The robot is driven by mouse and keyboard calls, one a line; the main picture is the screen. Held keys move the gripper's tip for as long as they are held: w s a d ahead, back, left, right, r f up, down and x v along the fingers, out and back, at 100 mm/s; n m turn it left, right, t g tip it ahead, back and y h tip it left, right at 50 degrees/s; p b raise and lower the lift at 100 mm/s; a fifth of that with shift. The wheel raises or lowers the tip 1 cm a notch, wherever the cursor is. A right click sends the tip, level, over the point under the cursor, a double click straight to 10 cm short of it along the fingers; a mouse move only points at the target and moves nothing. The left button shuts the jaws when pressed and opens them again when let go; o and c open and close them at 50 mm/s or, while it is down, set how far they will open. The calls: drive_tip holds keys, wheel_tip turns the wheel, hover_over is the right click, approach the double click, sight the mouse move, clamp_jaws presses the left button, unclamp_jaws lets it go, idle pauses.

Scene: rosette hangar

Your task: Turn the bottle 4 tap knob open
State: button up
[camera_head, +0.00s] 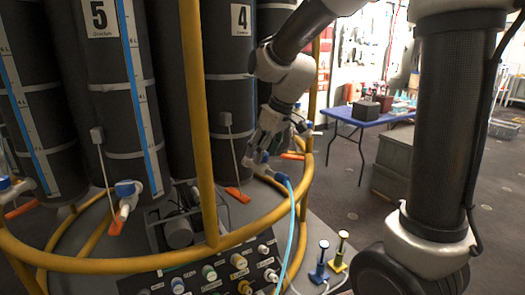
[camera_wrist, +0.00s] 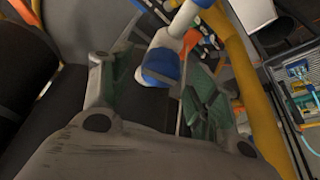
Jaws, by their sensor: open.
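Bottle 4 (camera_head: 228,90) is a tall dark cylinder with a "4" label, behind the yellow frame. My gripper (camera_head: 262,150) is low in front of it, pointing down toward a tap fitting with a light blue hose (camera_head: 290,205). In the wrist view a blue tap knob (camera_wrist: 160,65) on a white tap body (camera_wrist: 183,22) shows between the fingers of my gripper (camera_wrist: 155,95). The fingers are open, one on each side of the knob, with visible gaps. I cannot tell whether either touches it. In the head view the gripper mostly hides this knob.
A yellow tubular rail (camera_head: 140,262) curves around the bottles, with a post left of my gripper. Bottle 5 (camera_head: 115,90) stands left, with its own blue-knobbed tap (camera_head: 127,190). A connector panel (camera_head: 215,272) is below. A blue table (camera_head: 365,117) stands on open floor at right.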

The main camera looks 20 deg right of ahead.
drive_tip(key=shift+f, duration=0.2)
drive_tip(key=c, duration=1)
